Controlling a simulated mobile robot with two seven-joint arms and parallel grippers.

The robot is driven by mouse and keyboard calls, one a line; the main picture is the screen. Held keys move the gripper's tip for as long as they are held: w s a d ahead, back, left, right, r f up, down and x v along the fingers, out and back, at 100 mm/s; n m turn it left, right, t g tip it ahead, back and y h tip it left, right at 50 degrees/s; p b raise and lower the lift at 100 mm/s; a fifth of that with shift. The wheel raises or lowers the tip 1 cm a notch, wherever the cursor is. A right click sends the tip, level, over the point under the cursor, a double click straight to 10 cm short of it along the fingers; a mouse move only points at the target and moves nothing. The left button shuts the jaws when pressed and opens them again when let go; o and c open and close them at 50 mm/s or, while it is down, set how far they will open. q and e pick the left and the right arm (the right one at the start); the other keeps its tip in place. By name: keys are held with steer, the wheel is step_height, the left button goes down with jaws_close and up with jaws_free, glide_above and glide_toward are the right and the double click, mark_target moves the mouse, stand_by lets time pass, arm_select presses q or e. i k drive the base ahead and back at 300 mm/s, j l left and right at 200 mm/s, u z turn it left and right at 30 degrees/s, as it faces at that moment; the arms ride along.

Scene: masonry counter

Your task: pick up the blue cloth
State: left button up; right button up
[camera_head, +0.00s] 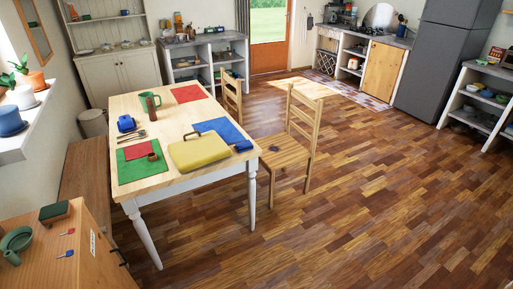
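A flat blue cloth (221,130) lies on the wooden dining table (165,125), toward the table's right edge. A yellow case-like object (199,149) with a handle lies just in front of it and seems to cover part of its near side. A small dark blue item (243,145) sits at the table's right edge, close to the cloth's near right corner. Neither of my grippers shows in the head view.
The table also holds a red cloth (188,93), a green mat (141,165), a green mug (149,102) and a blue object (127,123). A wooden chair (288,150) stands at its right side. A wooden cabinet (75,250) is at lower left. The floor at right is clear.

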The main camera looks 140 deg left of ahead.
mark_target(244, 146)
steer(key=j+u, duration=0.15)
steer(key=u, duration=4.75)
steer(key=i+l, duration=0.1)
steer(key=i, duration=0.15)
